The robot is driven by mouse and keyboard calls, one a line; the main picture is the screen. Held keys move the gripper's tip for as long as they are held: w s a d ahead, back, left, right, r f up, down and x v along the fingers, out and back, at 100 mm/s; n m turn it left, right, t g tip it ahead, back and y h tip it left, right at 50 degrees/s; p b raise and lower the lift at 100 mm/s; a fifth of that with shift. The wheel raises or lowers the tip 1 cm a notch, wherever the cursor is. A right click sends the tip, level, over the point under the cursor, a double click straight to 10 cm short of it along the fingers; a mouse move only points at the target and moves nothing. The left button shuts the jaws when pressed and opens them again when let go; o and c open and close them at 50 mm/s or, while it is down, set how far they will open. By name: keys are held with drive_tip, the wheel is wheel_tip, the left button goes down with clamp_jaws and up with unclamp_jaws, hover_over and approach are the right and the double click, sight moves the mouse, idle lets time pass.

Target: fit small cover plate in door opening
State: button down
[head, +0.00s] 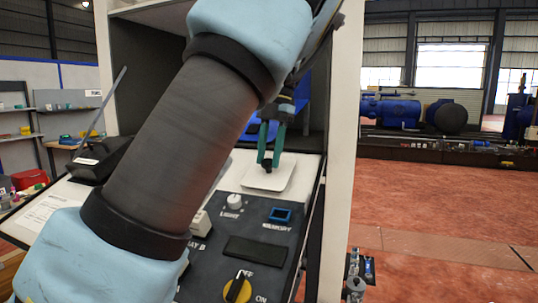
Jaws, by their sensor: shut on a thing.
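My gripper (268,162), with green fingers, is shut on a small white cover plate (270,181) by a dark knob at its middle. The plate lies about level, at or just above the top end of the sloped dark panel (218,222). I cannot tell whether it touches the surface beneath. My own arm crosses the picture and hides much of the panel and the cabinet interior. No door opening can be made out for certain.
The panel carries a white knob (235,202), a blue-framed switch (280,214) and a yellow rotary switch (238,289). A black handset-like device (101,158) is at left. A white cabinet side wall (341,150) stands close on the right. Open red floor lies beyond.

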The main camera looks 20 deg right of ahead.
drive_tip(key=shift+w+d+f, duration=0.15)
drive_tip(key=shift+w+f, duration=0.05)
drive_tip(key=shift+f, duration=0.45)
idle(0.5)
idle(0.4)
unclamp_jaws()
idle(0.5)
drive_tip(key=shift+r, duration=0.2)
drive_tip(key=shift+v, duration=2.8)
